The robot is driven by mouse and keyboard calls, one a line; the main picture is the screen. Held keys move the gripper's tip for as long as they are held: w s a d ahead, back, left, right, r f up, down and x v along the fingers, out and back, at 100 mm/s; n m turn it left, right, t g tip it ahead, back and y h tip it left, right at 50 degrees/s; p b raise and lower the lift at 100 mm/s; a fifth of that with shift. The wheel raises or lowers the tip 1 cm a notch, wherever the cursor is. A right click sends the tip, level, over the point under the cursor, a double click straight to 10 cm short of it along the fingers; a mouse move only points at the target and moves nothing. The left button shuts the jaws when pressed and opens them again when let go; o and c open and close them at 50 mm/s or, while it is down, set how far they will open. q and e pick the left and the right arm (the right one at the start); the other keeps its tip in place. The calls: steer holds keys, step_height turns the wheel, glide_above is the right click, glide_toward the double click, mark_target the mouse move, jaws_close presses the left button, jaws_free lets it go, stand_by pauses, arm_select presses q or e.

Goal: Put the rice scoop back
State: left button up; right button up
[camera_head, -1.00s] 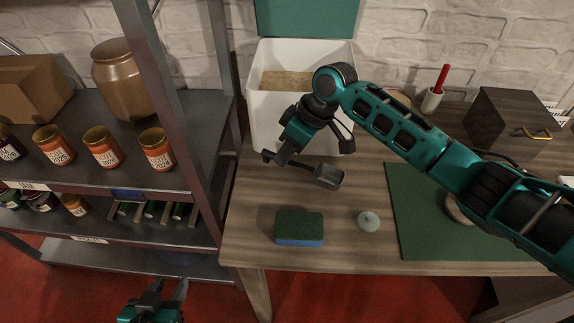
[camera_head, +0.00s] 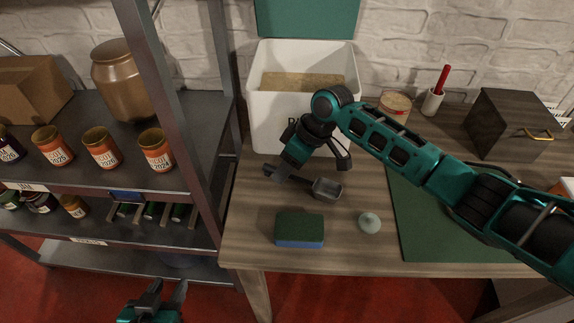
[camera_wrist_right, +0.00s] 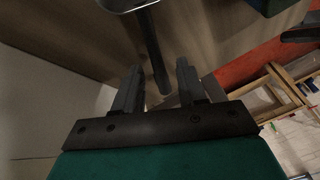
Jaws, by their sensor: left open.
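The dark rice scoop (camera_head: 327,188) is on or just above the wooden table, its bowl to the right and its handle to the left. My right gripper (camera_head: 284,173) is at the handle. In the right wrist view the scoop's handle (camera_wrist_right: 152,48) runs between the fingers of my right gripper (camera_wrist_right: 158,72), with a gap visible on both sides. The white rice bin (camera_head: 262,128) stands behind with its green lid raised and grain inside; my right wrist hides part of its front. My left gripper (camera_head: 166,286) is open and empty, low in front of the shelf.
A green-and-blue sponge (camera_head: 299,230) and a small pale round object (camera_head: 369,223) lie at the table front. A green mat (camera_head: 425,228) is on the right, under my right arm. A metal shelf (camera_head: 215,140) with jars stands close on the left.

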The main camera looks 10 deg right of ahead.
arm_select(q)
steer(key=shift+s+r+p, duration=0.15)
steer(key=shift+r+p, duration=0.45)
steer(key=shift+p, duration=0.1)
arm_select(e)
steer(key=v, duration=1.2)
steer(key=shift+r, duration=0.2)
